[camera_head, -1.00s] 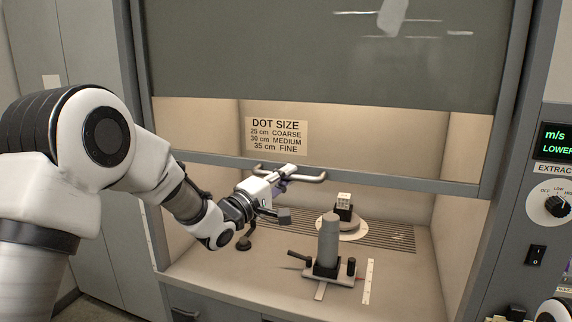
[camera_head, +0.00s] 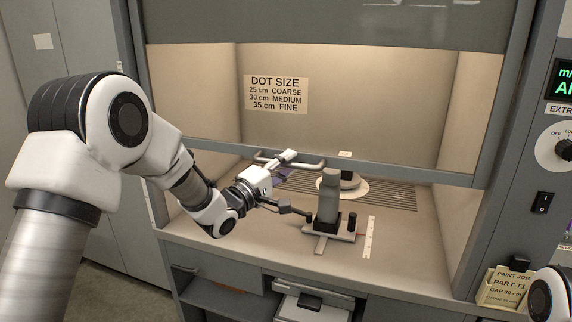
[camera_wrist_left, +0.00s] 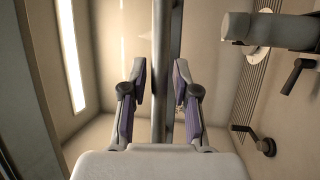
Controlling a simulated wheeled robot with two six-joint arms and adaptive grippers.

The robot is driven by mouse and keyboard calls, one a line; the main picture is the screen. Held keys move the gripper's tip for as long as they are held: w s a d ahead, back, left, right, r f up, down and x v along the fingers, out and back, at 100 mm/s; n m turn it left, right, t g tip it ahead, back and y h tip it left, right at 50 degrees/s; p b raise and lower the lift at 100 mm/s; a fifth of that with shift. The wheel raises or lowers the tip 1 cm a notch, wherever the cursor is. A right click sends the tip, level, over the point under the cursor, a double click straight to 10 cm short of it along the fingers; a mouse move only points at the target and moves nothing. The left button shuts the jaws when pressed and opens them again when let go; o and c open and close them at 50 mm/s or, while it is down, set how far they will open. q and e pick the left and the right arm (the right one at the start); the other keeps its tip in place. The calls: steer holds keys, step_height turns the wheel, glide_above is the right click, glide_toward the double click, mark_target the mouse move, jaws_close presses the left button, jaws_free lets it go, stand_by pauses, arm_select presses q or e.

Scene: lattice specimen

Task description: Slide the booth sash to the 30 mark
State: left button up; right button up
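The booth sash is low across the opening. Its grey bottom rail (camera_head: 405,172) runs across the view, below the DOT SIZE sign, and carries a bar handle (camera_head: 312,164). My left gripper (camera_head: 287,165) is at this handle. In the left wrist view the handle bar (camera_wrist_left: 160,75) runs between the two fingers of the left gripper (camera_wrist_left: 161,90); slim gaps show on both sides, so the fingers look open around it. I cannot read any 30 mark on a sash scale. My right gripper is out of view.
The sign (camera_head: 276,95) on the back wall lists 30 cm as MEDIUM. A grey cylinder on a stand (camera_head: 329,200) and a white ruler (camera_head: 368,237) are on the booth floor, close below my gripper. A control panel with a green display (camera_head: 565,88) is at right.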

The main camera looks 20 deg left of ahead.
arm_select(q)
steer(key=v, duration=1.2)
steer(key=shift+w, duration=0.1)
